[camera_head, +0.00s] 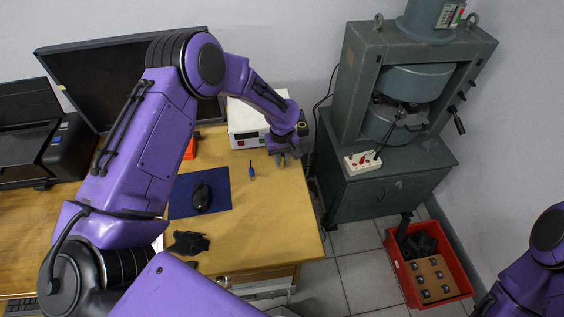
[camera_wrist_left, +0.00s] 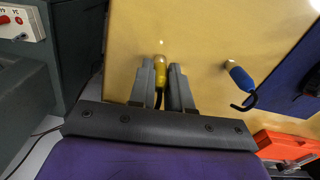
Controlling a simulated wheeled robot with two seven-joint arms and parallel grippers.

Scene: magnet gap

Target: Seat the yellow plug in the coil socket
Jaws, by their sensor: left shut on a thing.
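The yellow plug (camera_wrist_left: 160,70) is between the two fingers of my left gripper (camera_wrist_left: 162,66) in the left wrist view, with its dark cable running back toward the wrist. The gripper is shut on it. In the head view my left gripper (camera_head: 284,158) is over the right part of the wooden table, and the plug cannot be made out there. A white panel (camera_head: 362,161) with red sockets sits on the cabinet at the foot of the magnet; it also shows in the left wrist view (camera_wrist_left: 18,22). Which of its holes is the coil socket cannot be told. My right gripper is out of view.
A blue plug (camera_head: 251,171) lies on the table (camera_head: 275,225) left of my left gripper. A white instrument box (camera_head: 244,122) stands behind it. The green magnet frame (camera_head: 352,85) rises on the cabinet (camera_head: 375,195). A red crate (camera_head: 394,255) is on the floor.

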